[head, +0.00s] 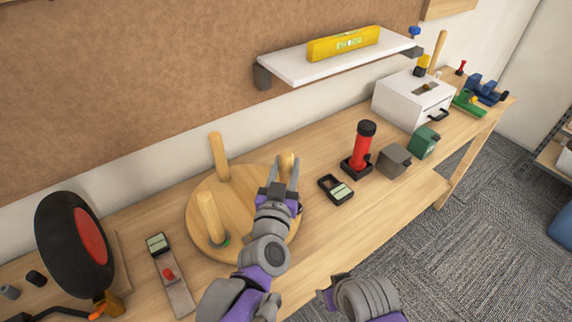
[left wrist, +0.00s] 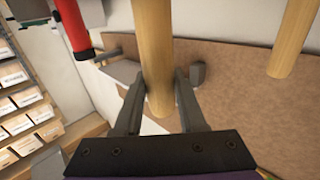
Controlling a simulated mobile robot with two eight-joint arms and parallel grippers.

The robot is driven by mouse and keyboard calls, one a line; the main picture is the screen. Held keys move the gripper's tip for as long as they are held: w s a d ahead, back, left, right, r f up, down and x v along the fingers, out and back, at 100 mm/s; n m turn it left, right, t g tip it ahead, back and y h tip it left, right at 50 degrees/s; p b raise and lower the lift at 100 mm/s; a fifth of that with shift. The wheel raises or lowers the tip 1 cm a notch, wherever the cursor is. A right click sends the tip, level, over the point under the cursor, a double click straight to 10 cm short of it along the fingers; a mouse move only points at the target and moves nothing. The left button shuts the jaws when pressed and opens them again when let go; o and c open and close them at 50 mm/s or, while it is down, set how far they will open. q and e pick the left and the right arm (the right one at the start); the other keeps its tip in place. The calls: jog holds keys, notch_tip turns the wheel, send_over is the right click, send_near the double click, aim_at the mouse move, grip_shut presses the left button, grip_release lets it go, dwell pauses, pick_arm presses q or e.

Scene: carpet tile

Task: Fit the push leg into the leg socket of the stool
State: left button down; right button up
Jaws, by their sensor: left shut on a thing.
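The stool's round wooden seat (head: 196,192) lies flat on the bench, with one wooden leg (head: 219,157) standing at its back and another leg (head: 211,218) at its front left, beside a bit of green. My left gripper (head: 282,178) is shut on a pale wooden leg (head: 287,160) over the seat's right side. In the left wrist view this leg (left wrist: 157,60) runs between the two fingers (left wrist: 158,100). Its lower end and the leg socket are hidden by my gripper and arm. Whether it is seated cannot be told. My right gripper (head: 328,298) is low in the head view, its fingers unclear.
A small black device (head: 335,190), a red and black cylinder (head: 361,148) and a grey block (head: 394,161) stand right of the stool. A black and red wheel (head: 75,243) stands left. A shelf (head: 300,66) with a yellow level (head: 343,44) hangs above.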

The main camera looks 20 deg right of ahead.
pick_arm(q)
jog(key=shift+f, duration=0.35)
jog(key=shift+c, duration=2)
grip_release()
jog(key=v, duration=1.1)
jog(key=shift+p, duration=0.45)
